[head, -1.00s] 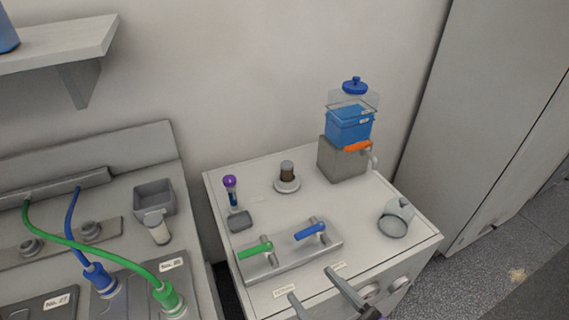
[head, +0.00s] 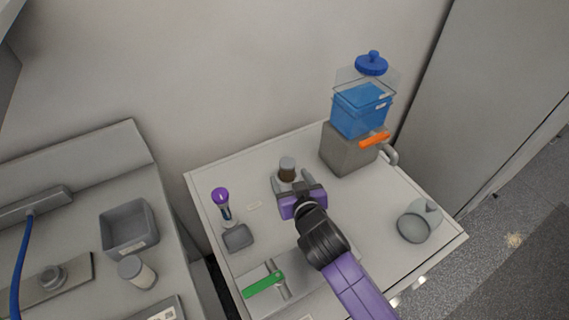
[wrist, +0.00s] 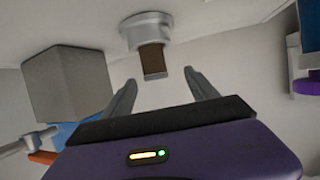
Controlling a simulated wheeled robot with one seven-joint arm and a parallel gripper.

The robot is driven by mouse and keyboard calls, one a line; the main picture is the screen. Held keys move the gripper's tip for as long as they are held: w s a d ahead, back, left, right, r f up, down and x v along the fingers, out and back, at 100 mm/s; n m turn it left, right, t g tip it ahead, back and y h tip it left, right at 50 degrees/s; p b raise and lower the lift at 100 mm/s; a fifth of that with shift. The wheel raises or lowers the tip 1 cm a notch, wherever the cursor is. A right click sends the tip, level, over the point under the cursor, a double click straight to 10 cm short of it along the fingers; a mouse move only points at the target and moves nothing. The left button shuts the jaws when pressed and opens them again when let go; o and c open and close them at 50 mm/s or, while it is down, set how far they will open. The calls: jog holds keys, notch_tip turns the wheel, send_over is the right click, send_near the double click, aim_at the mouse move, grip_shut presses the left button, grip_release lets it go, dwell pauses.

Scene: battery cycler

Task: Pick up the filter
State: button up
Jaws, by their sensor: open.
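A small brown cylinder with a grey cap (head: 287,168), which looks like the filter, stands upright in a round grey base on the white cabinet top (head: 265,215). In the wrist view, which is upside down, the brown cylinder (wrist: 152,60) shows ahead, roughly between the two finger lines. My gripper (head: 292,184) is open and empty, just in front of the cylinder. In the wrist view my gripper (wrist: 160,78) has its fingers apart, with no visible contact with the cylinder. The base's lower part is partly hidden by my gripper in the head view.
A grey block (head: 346,150) carrying a blue tank (head: 360,108) with an orange-handled tap (head: 374,139) stands to the right. A purple-capped tube (head: 221,198) stands left. A green-handled valve (head: 263,284) is in front.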

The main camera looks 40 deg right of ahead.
aim_at(289, 172)
jog(key=shift+s+f, duration=0.15)
jog(key=shift+s, duration=0.05)
jog(key=shift+w+d+m, duration=0.1)
jog(key=shift+d+m, duration=0.05)
jog(key=shift+m, duration=0.15)
jog(key=shift+s+d+p+x, duration=0.1)
jog(key=shift+p+x, duration=0.4)
jog(key=shift+x, duration=1.4)
jog(key=shift+s+d+p+x, duration=0.15)
jog(key=shift+p+x, duration=0.3)
jog(key=shift+x, duration=1.45)
jog(key=shift+f, duration=0.2)
jog(key=shift+c, duration=0.2)
jog(key=c, duration=1.4)
